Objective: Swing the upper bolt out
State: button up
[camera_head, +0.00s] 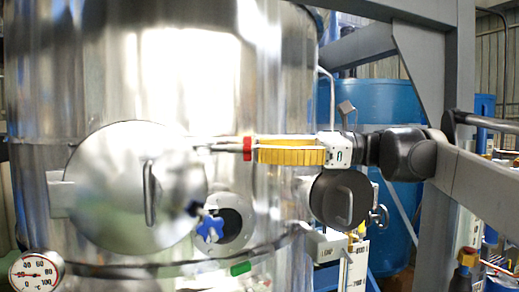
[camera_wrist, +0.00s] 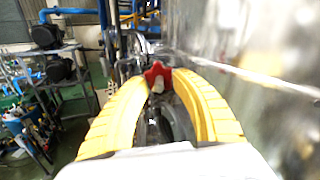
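The upper bolt (camera_head: 222,147) lies roughly level at the top right of the round hatch door (camera_head: 120,195) and has a red knob (camera_head: 247,142). My gripper (camera_head: 260,150) reaches in from the right, its yellow fingertips right at the knob. In the wrist view the red star-shaped knob (camera_wrist: 157,72) shows between or just beyond the tips of the two curved yellow fingers (camera_wrist: 159,80). I cannot tell whether they press on it. The lower bolt has a blue knob (camera_head: 209,229) at the door's lower right.
The shiny steel tank (camera_head: 60,100) fills the left and lies close on the right in the wrist view. A dark round port (camera_head: 232,222) and a dial thermometer (camera_head: 36,272) sit lower. A grey frame beam (camera_head: 480,175) stands right.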

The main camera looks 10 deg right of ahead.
jog(key=shift+d, duration=0.1)
jog(key=s+d, duration=0.2)
jog(key=d, duration=0.9)
jog(key=shift+d, duration=0.4)
